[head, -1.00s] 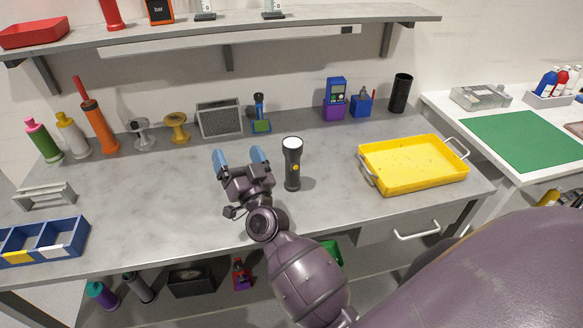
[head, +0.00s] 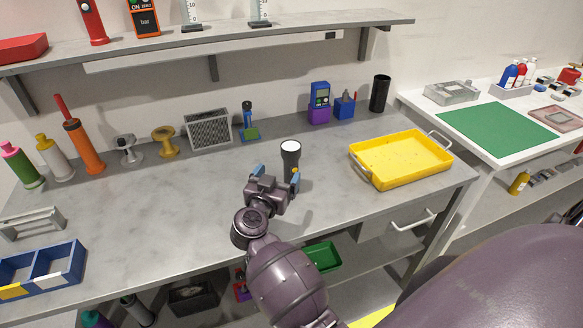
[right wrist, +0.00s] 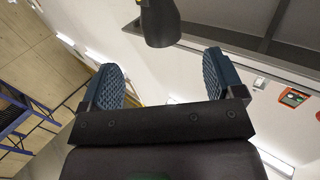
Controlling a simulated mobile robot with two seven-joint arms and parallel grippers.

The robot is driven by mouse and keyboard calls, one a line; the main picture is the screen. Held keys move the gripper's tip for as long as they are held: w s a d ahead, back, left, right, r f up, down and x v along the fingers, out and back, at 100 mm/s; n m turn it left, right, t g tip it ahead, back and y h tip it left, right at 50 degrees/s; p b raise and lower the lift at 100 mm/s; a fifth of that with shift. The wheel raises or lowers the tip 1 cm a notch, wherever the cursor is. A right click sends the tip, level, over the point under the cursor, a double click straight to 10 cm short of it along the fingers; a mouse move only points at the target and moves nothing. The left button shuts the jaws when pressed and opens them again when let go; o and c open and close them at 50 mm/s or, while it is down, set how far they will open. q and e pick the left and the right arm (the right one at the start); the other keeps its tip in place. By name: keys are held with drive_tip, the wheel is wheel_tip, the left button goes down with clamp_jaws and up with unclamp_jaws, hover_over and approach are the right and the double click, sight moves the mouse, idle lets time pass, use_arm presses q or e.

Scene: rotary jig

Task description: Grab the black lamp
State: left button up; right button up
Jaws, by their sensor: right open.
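The black lamp, a flashlight (head: 290,154) with a pale round lens on top, stands upright on the grey workbench (head: 190,185). My right gripper (head: 277,174) is open and empty, in front of the lamp, and partly hides its lower part. In the right wrist view the lamp (right wrist: 160,22) shows at the top edge, beyond the tips of the two spread blue pads of my right gripper (right wrist: 163,80). I see no contact between pads and lamp. My left gripper is not in view.
A yellow tray (head: 365,172) stands right of the lamp. A speaker-like grey box (head: 208,130), a blue-green item (head: 249,122) and a purple-blue device (head: 319,103) stand along the back. A shelf (head: 230,47) hangs above.

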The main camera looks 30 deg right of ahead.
sight(288, 157)
drive_tip(key=x, duration=0.4)
drive_tip(key=shift+w+d, duration=0.55)
drive_tip(key=shift+d, duration=0.1)
drive_tip(key=b+x, duration=0.1)
drive_tip(key=x, duration=0.4)
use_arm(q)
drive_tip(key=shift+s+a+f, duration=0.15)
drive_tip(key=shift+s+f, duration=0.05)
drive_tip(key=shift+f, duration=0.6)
use_arm(e)
drive_tip(key=shift+a, duration=0.1)
drive_tip(key=shift+c, duration=0.3)
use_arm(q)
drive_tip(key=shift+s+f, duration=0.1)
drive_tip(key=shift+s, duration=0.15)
use_arm(e)
drive_tip(key=c, duration=1.2)
drive_tip(key=shift+r, duration=0.1)
drive_tip(key=shift+c, duration=0.3)
